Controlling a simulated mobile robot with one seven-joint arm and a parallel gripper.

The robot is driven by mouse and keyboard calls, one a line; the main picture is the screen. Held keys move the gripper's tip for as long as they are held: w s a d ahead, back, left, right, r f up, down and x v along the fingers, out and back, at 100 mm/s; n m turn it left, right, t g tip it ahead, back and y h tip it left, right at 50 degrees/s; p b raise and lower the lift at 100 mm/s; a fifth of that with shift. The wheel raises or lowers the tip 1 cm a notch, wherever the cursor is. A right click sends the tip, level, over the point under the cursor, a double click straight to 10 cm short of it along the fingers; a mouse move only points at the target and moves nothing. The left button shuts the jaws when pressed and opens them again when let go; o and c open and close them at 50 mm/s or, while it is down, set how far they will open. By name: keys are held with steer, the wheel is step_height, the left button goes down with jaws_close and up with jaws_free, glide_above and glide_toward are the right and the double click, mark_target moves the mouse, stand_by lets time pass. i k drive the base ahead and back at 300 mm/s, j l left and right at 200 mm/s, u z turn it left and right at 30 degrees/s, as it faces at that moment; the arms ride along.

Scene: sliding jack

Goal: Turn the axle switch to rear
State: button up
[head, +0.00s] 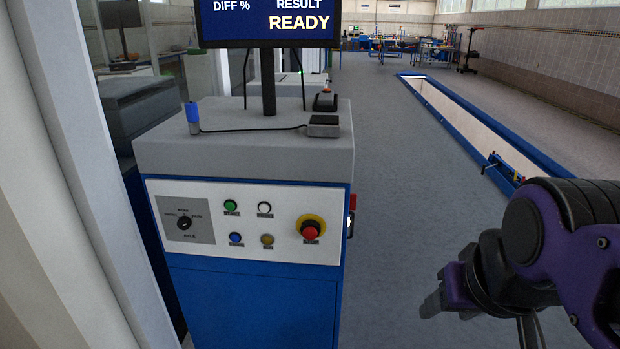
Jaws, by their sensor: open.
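The axle switch (184,223) is a small black rotary knob on a grey plate (203,233) at the left of the white control panel (270,252). Labels stand to its left, above and to its right, too small to read surely. Its pointer direction is hard to make out. My gripper (428,308) is at the lower right, in front of the floor and well apart from the panel and the switch. It is open and nothing shows between its fingers, though its far side is partly hidden.
The blue and grey console (255,310) carries a monitor (265,22) reading READY. Its panel also has a green button (231,206), a white button (264,208), and a red emergency stop (311,229). A blue-edged pit (470,125) lies to the right. Floor between console and gripper is clear.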

mark_target(184, 223)
steer(key=u, duration=1.4)
